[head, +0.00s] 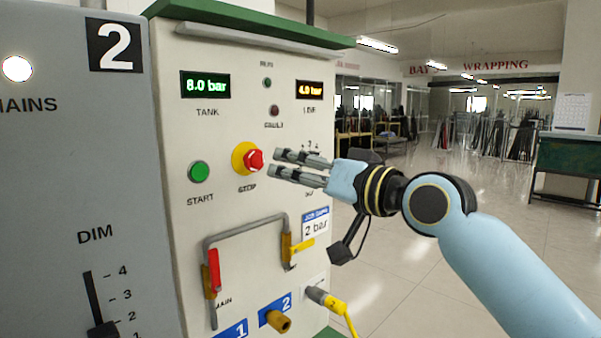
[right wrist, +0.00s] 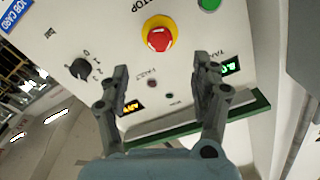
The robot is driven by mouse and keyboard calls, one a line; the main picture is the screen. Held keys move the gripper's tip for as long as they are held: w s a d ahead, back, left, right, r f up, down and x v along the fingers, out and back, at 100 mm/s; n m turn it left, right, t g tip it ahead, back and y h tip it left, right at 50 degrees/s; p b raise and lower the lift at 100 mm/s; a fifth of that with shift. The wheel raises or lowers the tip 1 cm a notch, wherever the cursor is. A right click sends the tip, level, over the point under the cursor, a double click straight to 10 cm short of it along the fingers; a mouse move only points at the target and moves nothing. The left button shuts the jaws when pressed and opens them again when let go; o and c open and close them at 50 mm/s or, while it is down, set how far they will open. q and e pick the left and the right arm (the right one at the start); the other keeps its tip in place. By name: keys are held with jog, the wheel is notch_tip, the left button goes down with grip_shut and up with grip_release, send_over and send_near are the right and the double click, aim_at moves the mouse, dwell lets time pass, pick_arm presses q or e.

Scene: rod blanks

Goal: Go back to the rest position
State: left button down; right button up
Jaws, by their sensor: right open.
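My right gripper (head: 272,165) is open and empty in front of the white control panel (head: 222,125), close to the right of the red stop button (head: 254,160) on its yellow collar in the head view. In the right wrist view its two fingers (right wrist: 160,80) are spread apart with nothing between them, and the stop button (right wrist: 159,36) shows beyond them. A black rotary knob (right wrist: 82,68) also shows there; in the head view the gripper hides it. My left gripper is not in view.
The panel carries a green start button (head: 200,172), a pipe with a red lever (head: 214,270) and a yellow lever (head: 302,247), and a plugged yellow cable (head: 335,303). A grey cabinet (head: 60,170) with a slider stands at left. Open floor (head: 480,205) lies to the right.

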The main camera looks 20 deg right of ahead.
dwell(0.4)
jog(key=s+d+f+m+g+h+b, duration=0.15)
jog(key=f+b, duration=0.35)
jog(key=f, duration=1.2)
jog(key=s+d+f+m+g+h+b, duration=0.1)
jog(key=d+f+g+h+b, duration=0.2)
jog(key=f, duration=1.4)
jog(key=s+d+f+g+b, duration=0.1)
jog(key=s+f+g+b, duration=0.3)
jog(key=f, duration=0.9)
jog(key=s+d+f+b, duration=0.1)
jog(key=s+f+b, duration=0.1)
jog(key=s+f, duration=0.75)
jog(key=s+f+g+h+b, duration=0.1)
jog(key=s+f+g+b, duration=0.1)
jog(key=s+f, duration=0.75)
jog(key=s+f+g+h+b, duration=0.1)
jog(key=s+f+g+b, duration=0.1)
jog(key=s+f, duration=0.8)
jog(key=s+f+n+g, duration=0.2)
jog(key=s+f, duration=0.3)
jog(key=s, duration=0.3)
jog(key=s+d+f+n+g, duration=0.1)
jog(key=s+f+n, duration=0.1)
jog(key=s+f, duration=0.4)
jog(key=s, duration=0.2)
jog(key=shift+s+d+f+g+b, duration=0.2)
jog(key=shift+s+g+b, duration=0.1)
jog(key=shift+g+b, duration=0.1)
jog(key=shift+h, duration=0.25)
